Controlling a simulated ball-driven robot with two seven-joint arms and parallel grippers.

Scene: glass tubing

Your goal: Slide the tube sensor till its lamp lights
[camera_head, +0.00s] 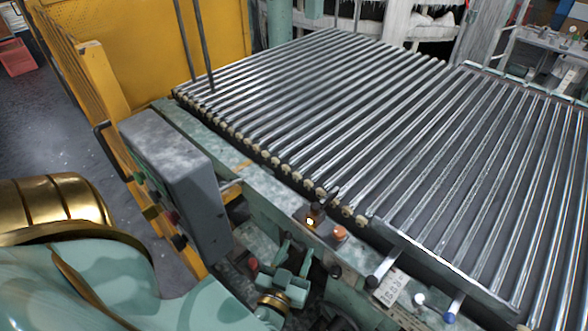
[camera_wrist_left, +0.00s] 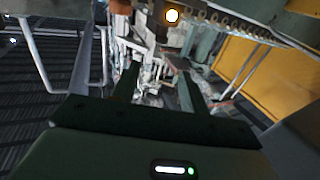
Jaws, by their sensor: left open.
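The tube sensor (camera_head: 317,211) is a small dark block on the green side rail of the roller bed, in the head view. A lamp (camera_head: 309,221) on its near face glows yellow-white. In the left wrist view a bright round lamp (camera_wrist_left: 172,15) glows at the top, on a dark block below the rail. My left gripper (camera_head: 293,262) is below and slightly left of the sensor, apart from it. In the left wrist view its two fingers (camera_wrist_left: 157,72) stand wide apart with nothing held between them. My right gripper is not in view.
An orange button (camera_head: 340,232) sits just right of the sensor. A grey control box (camera_head: 178,180) stands left of my gripper. Metal rollers (camera_head: 330,120) fill the area behind the rail.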

